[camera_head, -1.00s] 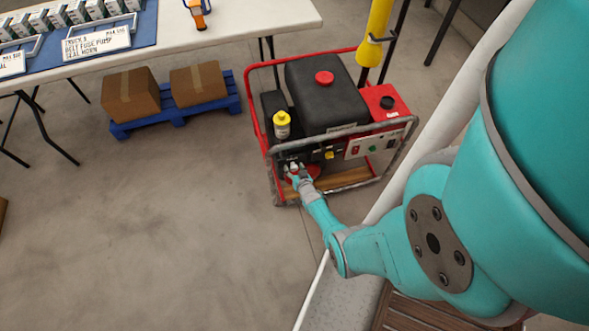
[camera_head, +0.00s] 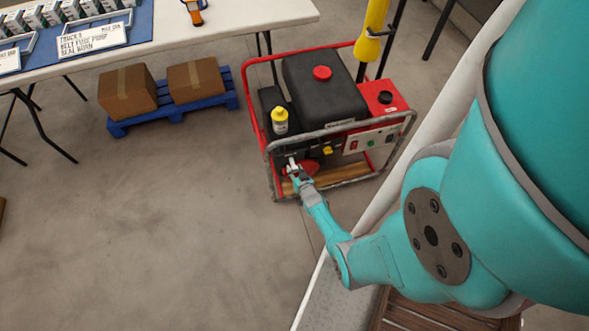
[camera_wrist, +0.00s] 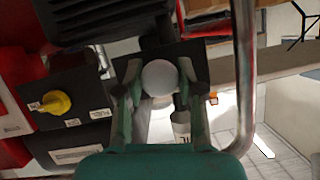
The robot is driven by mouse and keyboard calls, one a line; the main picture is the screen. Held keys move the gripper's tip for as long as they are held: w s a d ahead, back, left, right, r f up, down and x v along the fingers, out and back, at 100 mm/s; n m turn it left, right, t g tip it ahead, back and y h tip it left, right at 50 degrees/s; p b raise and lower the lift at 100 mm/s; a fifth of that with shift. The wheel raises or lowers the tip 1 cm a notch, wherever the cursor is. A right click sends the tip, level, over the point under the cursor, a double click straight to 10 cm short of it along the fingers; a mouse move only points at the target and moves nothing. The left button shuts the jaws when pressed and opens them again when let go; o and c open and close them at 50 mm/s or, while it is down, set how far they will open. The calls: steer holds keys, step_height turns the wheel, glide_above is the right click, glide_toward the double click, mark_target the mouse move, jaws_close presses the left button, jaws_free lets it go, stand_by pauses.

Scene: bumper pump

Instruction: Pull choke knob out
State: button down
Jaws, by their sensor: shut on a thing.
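The red-framed pump unit (camera_head: 264,160) stands on the floor right of centre in the head view, with a black tank on top. My gripper (camera_head: 294,170) is at its lower front left corner. In the wrist view my gripper (camera_wrist: 157,88) has its two green fingers on either side of a white round knob (camera_wrist: 160,77), shut on it. This looks like the choke knob. In the head view the knob is too small and covered to make out clearly.
A yellow knob (camera_wrist: 56,102) on a black labelled panel is left of my gripper in the wrist view. A grey frame tube (camera_wrist: 245,75) runs close on the right. A yellow-capped bottle (camera_head: 280,121) stands on the unit. Boxes (camera_head: 127,92) sit on a blue pallet (camera_head: 174,113).

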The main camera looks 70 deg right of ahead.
steer(key=c, duration=0.7)
jaws_free()
steer(key=shift+s+a, duration=0.15)
steer(key=shift+a, duration=0.1)
steer(key=v, duration=1.1)
steer(key=shift+s+a, duration=0.25)
steer(key=shift+s, duration=0.05)
steer(key=shift+r, duration=0.15)
